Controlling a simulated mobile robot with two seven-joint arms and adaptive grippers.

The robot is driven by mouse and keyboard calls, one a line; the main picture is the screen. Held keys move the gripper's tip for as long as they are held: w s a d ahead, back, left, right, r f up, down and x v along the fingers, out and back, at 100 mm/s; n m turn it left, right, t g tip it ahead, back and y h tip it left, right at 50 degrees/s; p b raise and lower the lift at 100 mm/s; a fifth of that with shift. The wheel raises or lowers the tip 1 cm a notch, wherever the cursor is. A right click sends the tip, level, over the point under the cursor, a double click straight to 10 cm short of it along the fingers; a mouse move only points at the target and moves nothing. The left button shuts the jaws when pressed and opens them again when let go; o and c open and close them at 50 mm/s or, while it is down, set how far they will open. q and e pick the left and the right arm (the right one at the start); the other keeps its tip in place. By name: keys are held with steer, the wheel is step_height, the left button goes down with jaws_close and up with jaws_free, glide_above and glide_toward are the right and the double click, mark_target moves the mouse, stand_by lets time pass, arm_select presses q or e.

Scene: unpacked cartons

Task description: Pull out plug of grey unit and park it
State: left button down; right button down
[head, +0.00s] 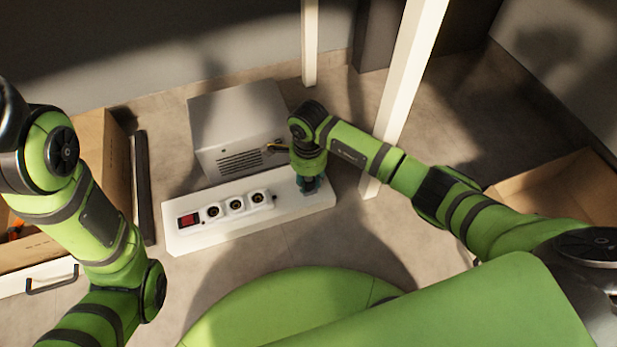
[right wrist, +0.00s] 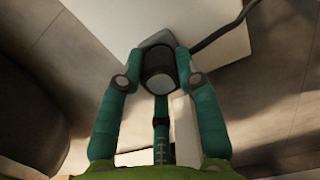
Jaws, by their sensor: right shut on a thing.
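The grey unit (head: 235,125), a box with a slotted vent, stands behind a white board (head: 185,242). A white power strip (head: 222,213) with a red switch and three visible round sockets lies on the board; no plug shows in these sockets. My right gripper (head: 308,186) points down over the board's right end, right of the strip. In the right wrist view its fingers (right wrist: 158,62) are shut on a dark plug (right wrist: 158,82), with a dark cable (right wrist: 212,36) running up right. Whether the plug touches the board is hidden. My left gripper is out of view.
A white post (head: 405,85) rises behind my right forearm, and a thinner one (head: 309,40) stands further back. Open cartons stand at the left (head: 92,150) and right (head: 545,182). A white drawer front with a dark handle (head: 50,285) is at lower left.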

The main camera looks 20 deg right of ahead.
steer(key=shift+f, duration=0.25)
stand_by(0.5)
steer(key=c, duration=0.8)
jaws_free()
steer(key=shift+r, duration=0.15)
